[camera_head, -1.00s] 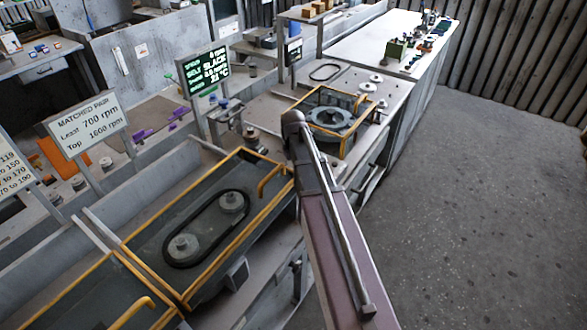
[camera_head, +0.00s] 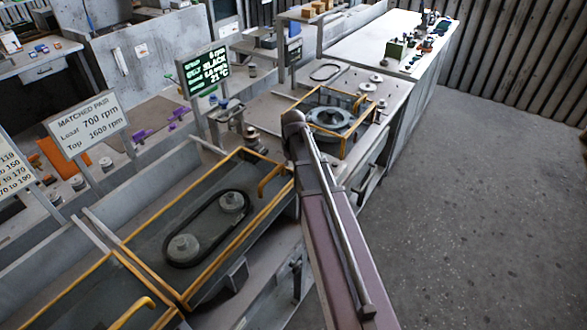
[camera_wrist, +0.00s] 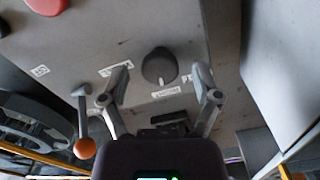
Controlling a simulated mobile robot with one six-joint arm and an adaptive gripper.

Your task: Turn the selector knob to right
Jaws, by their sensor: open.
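In the wrist view, the selector knob (camera_wrist: 158,66) is a dark round knob on a grey panel, with a pale pointer mark at its lower edge. My gripper (camera_wrist: 170,84) is open, one finger to the left and one to the right of the knob, both apart from it. Small white labels sit left of, below and right of the knob; their text is too small to read. In the head view, my arm covers the area by the gripper, and neither knob nor fingertips can be made out.
In the wrist view, a lever with an orange ball (camera_wrist: 85,148) is close to the left finger, and a red button (camera_wrist: 47,5) is at the top left. In the head view, a belt guard (camera_head: 200,230) with a yellow frame stands left of my arm. The floor at right is clear.

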